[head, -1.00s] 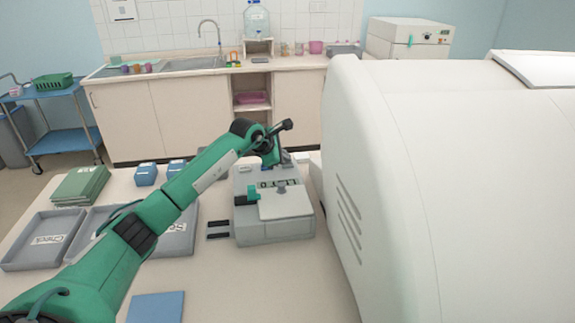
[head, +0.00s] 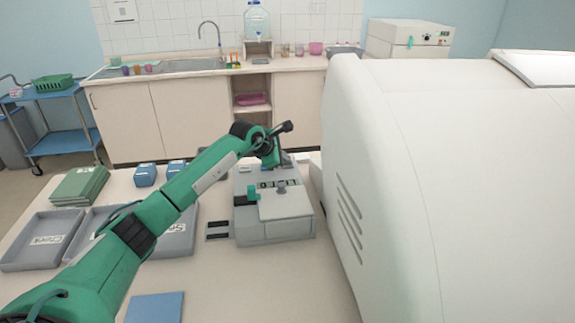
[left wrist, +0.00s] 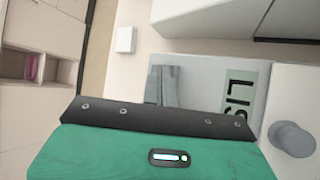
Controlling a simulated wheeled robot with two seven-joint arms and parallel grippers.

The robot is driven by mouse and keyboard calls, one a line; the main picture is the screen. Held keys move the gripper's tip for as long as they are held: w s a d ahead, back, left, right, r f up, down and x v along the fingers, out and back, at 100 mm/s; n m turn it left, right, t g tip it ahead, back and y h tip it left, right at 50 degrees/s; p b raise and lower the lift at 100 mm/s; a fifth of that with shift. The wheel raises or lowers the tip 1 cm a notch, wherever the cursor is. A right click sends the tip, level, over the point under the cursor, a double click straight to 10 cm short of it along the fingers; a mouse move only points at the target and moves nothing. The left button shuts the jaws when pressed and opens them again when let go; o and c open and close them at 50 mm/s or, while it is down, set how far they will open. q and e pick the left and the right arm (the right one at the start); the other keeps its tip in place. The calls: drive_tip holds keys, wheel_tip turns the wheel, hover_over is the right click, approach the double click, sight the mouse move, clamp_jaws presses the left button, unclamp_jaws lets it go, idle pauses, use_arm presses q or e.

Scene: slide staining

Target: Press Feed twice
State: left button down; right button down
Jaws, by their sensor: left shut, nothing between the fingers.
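My left gripper (head: 268,168) is at the machine's far end, pointing down. In the left wrist view its shut, empty fingers (left wrist: 164,86) are over the machine's light grey top, beside a pale green label (left wrist: 238,92) with partly hidden dark letters. I cannot tell whether the fingertips touch the surface. No button marked Feed can be made out; the fingers and wrist hide part of the top. My right gripper is not in view.
A large white housing (head: 395,190) stands close on the machine's right. Grey trays (head: 40,240), green folders (head: 80,186) and small blue boxes (head: 146,174) lie to the left. A blue mat (head: 155,307) is at the front. The table in front of the machine is clear.

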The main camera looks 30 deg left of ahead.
use_arm(q)
drive_tip(key=shift+r, duration=0.65)
drive_tip(key=shift+r+p, duration=1.3)
drive_tip(key=shift+r, duration=1.25)
idle(0.5)
wheel_tip(320, 180, up, 4)
drive_tip(key=n+p, duration=1)
drive_tip(key=n, duration=0.9)
drive_tip(key=shift+d+f+y+p, duration=0.1)
drive_tip(key=shift+d+y+p, duration=0.05)
drive_tip(key=shift+y+p, duration=0.25)
